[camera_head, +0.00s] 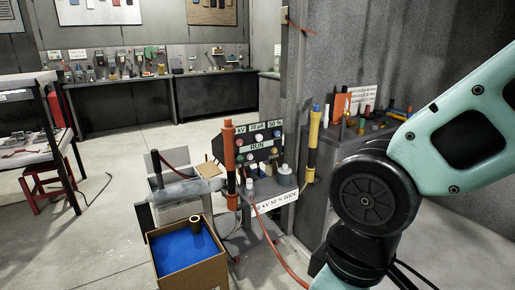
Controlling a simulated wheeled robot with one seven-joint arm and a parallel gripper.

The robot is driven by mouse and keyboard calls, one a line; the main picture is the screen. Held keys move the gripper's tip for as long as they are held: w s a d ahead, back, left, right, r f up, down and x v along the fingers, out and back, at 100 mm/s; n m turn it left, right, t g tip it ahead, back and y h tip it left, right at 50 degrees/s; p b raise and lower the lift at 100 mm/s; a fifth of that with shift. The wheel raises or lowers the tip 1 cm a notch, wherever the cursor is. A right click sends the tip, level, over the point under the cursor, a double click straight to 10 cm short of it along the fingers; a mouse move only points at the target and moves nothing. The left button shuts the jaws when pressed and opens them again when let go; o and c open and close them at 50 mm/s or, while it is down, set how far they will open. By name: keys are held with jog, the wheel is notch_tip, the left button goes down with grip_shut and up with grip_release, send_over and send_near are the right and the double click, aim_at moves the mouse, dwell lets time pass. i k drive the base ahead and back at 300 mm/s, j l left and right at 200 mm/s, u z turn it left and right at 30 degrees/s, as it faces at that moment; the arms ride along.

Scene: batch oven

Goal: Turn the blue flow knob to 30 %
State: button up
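A dark control panel (258,145) stands near the picture's middle, with small displays along its top and a green RUN display below them. The right display seems to read 50 %. Several small round knobs sit below the displays. They are too small for me to tell which is the blue flow knob or where it points. A white label (274,204) on the front edge below the panel seems to include "50 % WIDE". My teal and black arm fills the right side. My gripper is outside the picture, so its state is hidden.
A cardboard box (210,275) with a blue inside sits in front. A red hose (275,245) runs nearby. Floor at left is partly clear.

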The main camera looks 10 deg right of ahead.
aim_at(277, 133)
jog(key=i+j+z, duration=0.1)
jog(key=i+z, duration=0.15)
jog(key=i, duration=0.4)
jog(key=i+l+u, duration=0.25)
jog(key=i+l, duration=0.6)
jog(key=i+l+u, duration=0.15)
jog(key=i, duration=0.45)
